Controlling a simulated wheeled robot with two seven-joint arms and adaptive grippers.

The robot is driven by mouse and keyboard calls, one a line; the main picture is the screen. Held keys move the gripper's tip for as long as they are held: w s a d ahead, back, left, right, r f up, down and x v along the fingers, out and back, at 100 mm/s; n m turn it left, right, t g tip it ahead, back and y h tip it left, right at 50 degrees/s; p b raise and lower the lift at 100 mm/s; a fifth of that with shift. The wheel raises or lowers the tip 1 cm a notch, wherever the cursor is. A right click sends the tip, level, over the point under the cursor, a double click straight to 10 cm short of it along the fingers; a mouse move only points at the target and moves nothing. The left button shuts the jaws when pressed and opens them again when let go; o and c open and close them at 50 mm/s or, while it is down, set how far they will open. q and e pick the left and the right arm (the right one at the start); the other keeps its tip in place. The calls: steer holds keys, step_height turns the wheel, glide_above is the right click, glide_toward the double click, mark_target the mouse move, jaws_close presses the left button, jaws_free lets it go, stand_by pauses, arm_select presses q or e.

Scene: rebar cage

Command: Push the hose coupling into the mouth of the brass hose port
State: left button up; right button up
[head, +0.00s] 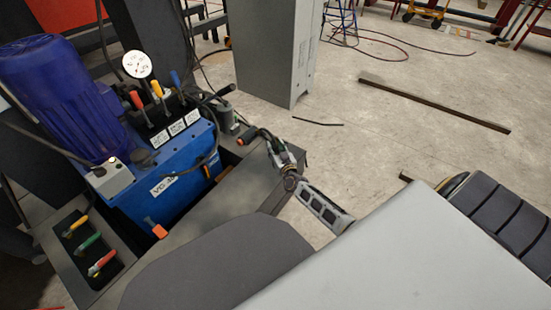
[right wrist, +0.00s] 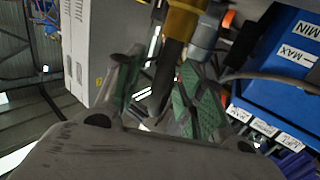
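My right gripper (head: 280,151) is beside the blue hydraulic unit, at the right edge of its tray. In the right wrist view its green-padded fingers (right wrist: 163,90) stand on either side of a dark rod-like piece, which I take as the hose coupling (right wrist: 167,75). It points away from the palm. In the head view the coupling (head: 262,132) sticks out left of the fingers. A brass-coloured collar (right wrist: 186,20) is at its far end in the wrist view. I cannot tell whether this collar is the hose port or part of the coupling. My left gripper is out of view.
The blue hydraulic unit (head: 165,190) carries a gauge (head: 137,64), coloured levers and a blue-purple motor (head: 62,95). A grey cylinder (head: 225,116) stands at its right side. A tall grey cabinet (head: 272,50) is behind. A dark bar (head: 433,103) lies on open floor.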

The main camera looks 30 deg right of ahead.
steer(key=shift+c, duration=0.4)
jaws_close()
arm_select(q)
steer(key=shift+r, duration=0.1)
arm_select(e)
steer(key=shift+r, duration=0.15)
